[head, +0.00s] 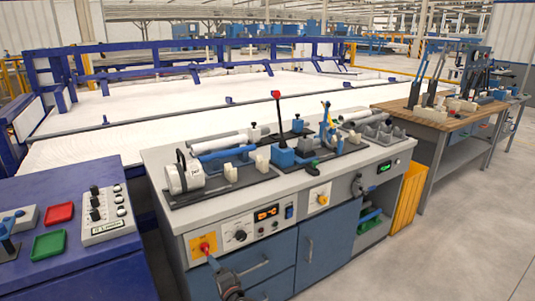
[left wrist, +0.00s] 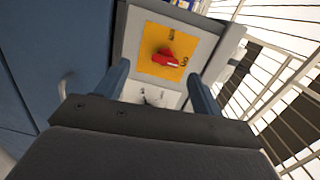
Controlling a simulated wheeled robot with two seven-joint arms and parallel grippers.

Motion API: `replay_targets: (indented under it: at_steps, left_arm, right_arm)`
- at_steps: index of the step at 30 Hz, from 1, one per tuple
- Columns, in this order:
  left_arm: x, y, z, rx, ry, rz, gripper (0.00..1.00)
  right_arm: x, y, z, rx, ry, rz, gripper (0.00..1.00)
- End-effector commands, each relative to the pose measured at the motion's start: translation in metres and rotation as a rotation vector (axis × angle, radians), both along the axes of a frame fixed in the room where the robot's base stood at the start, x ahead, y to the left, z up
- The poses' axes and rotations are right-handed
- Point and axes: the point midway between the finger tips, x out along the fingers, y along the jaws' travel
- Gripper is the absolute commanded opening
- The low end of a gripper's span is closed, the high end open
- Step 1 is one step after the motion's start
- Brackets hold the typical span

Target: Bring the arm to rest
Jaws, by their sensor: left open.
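My left gripper (head: 217,269) is low at the front left of the grey workbench (head: 290,203), just below a red rotary switch (head: 204,247) on a yellow plate. In the left wrist view my left gripper (left wrist: 158,72) shows two blue fingers spread apart with nothing held between them. The red switch (left wrist: 164,57) and its yellow plate (left wrist: 150,35) lie beyond the fingers, framed by them. I cannot tell from the pictures whether a fingertip touches the panel. My right gripper cannot be made out in either view.
The bench top carries a white cylinder (head: 184,172), a blue pipe (head: 225,153) and a red-knobbed lever (head: 277,96). A blue console (head: 95,270) with red and green buttons stands at left. A wooden-topped table (head: 432,108) stands right. Floor at right is clear.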

Motion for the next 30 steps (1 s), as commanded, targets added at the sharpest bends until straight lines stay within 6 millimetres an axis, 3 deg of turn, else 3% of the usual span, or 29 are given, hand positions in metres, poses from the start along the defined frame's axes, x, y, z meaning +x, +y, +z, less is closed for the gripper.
replay_targets:
  at_steps: [8,14,17,23,30]
  left_arm:
    - [-0.02,0.009,-0.015,-0.366,0.017,0.118,0.67]
    - [-0.043,0.001,-0.006,-0.728,0.049,0.18,0.67]
    - [-0.066,-0.009,-0.002,-0.905,0.099,0.196,0.67]
    - [-0.138,-0.036,0.007,-1.211,0.27,0.203,0.67]
    - [-0.248,-0.064,0.026,-1.434,0.508,0.172,0.67]
  right_arm:
    - [-0.022,-0.008,0.007,-0.054,0.147,0.038,0.0]
    - [-0.031,-0.022,0.037,-0.099,0.243,0.055,0.0]
    - [-0.034,-0.03,0.061,-0.121,0.282,0.058,0.0]
    - [-0.038,-0.049,0.125,-0.158,0.336,0.054,0.0]
    - [-0.037,-0.069,0.205,-0.178,0.338,0.031,0.0]
